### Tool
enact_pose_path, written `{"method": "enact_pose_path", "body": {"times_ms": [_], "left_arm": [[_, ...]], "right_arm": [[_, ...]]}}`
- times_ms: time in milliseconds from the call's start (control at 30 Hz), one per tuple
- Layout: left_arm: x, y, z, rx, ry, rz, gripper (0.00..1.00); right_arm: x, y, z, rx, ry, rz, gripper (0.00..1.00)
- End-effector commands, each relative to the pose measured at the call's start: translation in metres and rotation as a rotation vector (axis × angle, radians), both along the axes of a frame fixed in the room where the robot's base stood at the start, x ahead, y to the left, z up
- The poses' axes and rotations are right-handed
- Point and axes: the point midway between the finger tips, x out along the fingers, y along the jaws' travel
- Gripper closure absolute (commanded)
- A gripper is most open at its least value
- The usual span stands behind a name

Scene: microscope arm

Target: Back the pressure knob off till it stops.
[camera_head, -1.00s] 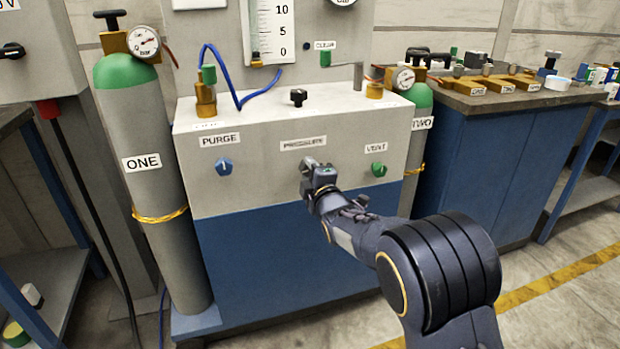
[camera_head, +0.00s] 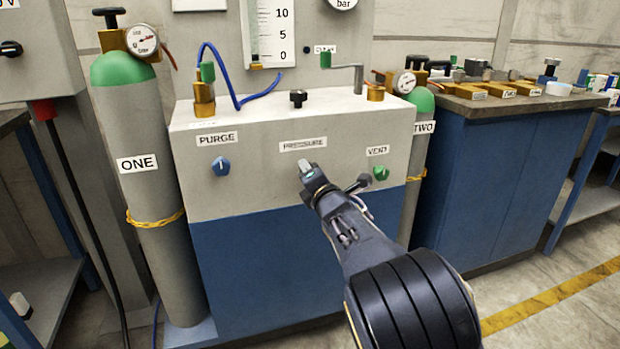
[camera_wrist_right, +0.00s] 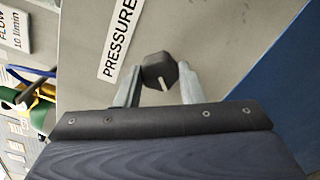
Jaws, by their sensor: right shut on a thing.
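The pressure knob (camera_wrist_right: 160,71) is a dark, faceted knob with a pale pointer line. It sits on the grey panel below the PRESSURE label (camera_head: 303,144). In the wrist view my right gripper (camera_wrist_right: 158,82) has one finger on each side of the knob and is shut on it. In the head view my right gripper (camera_head: 310,170) reaches the panel below the label and hides the knob. The wrist is rolled, so the label runs steeply upward in the wrist view. My left gripper is not in view.
The blue PURGE knob (camera_head: 220,166) is left of my right gripper and the green VENT knob (camera_head: 380,173) close to its right. Cylinder ONE (camera_head: 140,200) stands left of the cabinet, cylinder TWO (camera_head: 421,145) right. Floor in front is open.

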Motion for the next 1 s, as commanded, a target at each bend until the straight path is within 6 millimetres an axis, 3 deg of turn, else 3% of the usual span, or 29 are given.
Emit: {"method": "enact_pose_path", "body": {"times_ms": [467, 500, 667, 1000], "left_arm": [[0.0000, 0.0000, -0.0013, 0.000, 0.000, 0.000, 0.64], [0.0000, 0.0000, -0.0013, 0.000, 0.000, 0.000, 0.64], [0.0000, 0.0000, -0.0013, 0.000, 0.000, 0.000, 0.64], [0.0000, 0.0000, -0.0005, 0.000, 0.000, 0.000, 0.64]], "right_arm": [[-0.0001, 0.0004, -0.0012, -0.019, -0.003, 0.001, 0.88], [-0.0001, 0.0004, -0.0012, -0.019, -0.003, 0.001, 0.64], [-0.0001, 0.0004, -0.0009, -0.017, -0.003, 0.001, 0.43], [-0.0040, -0.0005, 0.0004, -0.014, -0.004, 0.001, 0.43]]}}
